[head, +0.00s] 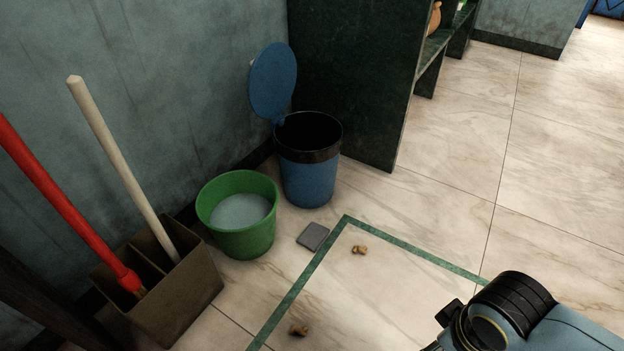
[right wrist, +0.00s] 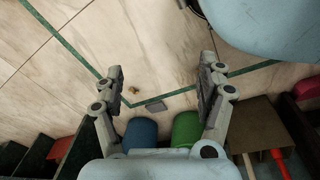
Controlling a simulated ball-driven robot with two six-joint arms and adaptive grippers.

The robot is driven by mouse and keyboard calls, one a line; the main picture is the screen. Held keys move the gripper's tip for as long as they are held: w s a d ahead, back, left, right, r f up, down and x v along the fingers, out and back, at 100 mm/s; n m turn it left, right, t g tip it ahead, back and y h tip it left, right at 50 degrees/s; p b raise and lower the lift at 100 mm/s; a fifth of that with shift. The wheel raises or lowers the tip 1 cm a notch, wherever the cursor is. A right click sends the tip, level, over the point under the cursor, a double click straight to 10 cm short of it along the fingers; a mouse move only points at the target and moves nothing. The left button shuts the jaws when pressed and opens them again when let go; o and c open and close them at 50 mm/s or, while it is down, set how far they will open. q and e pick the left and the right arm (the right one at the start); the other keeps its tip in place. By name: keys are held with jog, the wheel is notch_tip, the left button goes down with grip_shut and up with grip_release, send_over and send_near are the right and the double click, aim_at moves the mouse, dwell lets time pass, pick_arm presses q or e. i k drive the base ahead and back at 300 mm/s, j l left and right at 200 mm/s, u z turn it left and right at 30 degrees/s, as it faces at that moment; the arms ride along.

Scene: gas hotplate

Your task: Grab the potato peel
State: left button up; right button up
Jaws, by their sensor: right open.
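Two small brown potato peel pieces lie on the pale tiled floor. One peel (head: 359,250) is just inside the corner of the green floor line, and the other peel (head: 299,330) is nearer, at the bottom of the head view. In the right wrist view one peel (right wrist: 134,90) shows on the floor between the finger lines, nearer the left finger. My right gripper (right wrist: 160,82) is open and empty, well above the floor. In the head view only part of my right arm shows at lower right. My left gripper is not in view.
A blue bin (head: 308,180) with its lid up stands by the dark cabinet (head: 345,80). A green bucket (head: 240,238) of liquid and a brown box (head: 180,300) with two handles stand along the wall. A flat grey piece (head: 313,236) lies nearby. Floor at right is clear.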

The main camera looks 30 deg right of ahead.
aim_at(358, 248)
jog(key=z, duration=1.25)
